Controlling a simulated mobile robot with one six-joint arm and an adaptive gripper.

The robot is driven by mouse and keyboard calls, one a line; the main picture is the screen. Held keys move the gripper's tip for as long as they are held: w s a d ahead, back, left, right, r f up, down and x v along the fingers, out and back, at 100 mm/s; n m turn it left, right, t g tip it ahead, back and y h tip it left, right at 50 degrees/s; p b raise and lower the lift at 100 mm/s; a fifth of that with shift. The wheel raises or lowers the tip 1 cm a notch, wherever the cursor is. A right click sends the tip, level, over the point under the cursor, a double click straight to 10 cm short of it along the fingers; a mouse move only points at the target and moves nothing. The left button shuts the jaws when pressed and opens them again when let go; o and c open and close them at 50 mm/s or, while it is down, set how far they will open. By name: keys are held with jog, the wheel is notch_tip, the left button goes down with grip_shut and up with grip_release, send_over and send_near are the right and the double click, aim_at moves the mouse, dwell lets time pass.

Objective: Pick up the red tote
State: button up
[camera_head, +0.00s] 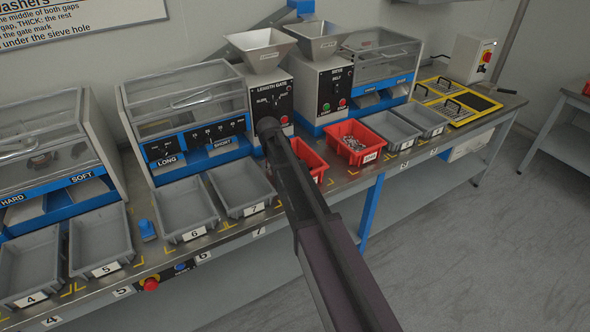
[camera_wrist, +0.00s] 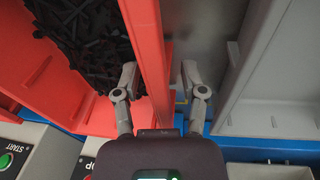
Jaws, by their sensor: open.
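In the head view, a red tote (camera_head: 310,157) stands on the bench in front of the length gate machine, partly hidden behind my arm. A second red tote (camera_head: 355,141), holding small metal parts, stands to its right. In the wrist view, a red tote's wall (camera_wrist: 147,45) runs between the fingers of my gripper (camera_wrist: 159,74). The gripper is open, with the left finger on the tote's inner side and the right finger outside. Dark small parts (camera_wrist: 95,30) lie in this tote. My gripper's fingers are hidden in the head view.
A grey tote (camera_wrist: 265,115) stands close to the right finger in the wrist view. Grey totes marked 6 (camera_head: 185,209) and 7 (camera_head: 241,188) stand left of my arm. The length gate machine (camera_head: 268,97) stands behind the partly hidden red tote. The floor at right is clear.

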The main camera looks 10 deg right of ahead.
jog(key=shift+w+f+b, duration=0.1)
jog(key=shift+f+b, duration=0.2)
jog(key=shift+f, duration=0.2)
grip_shut()
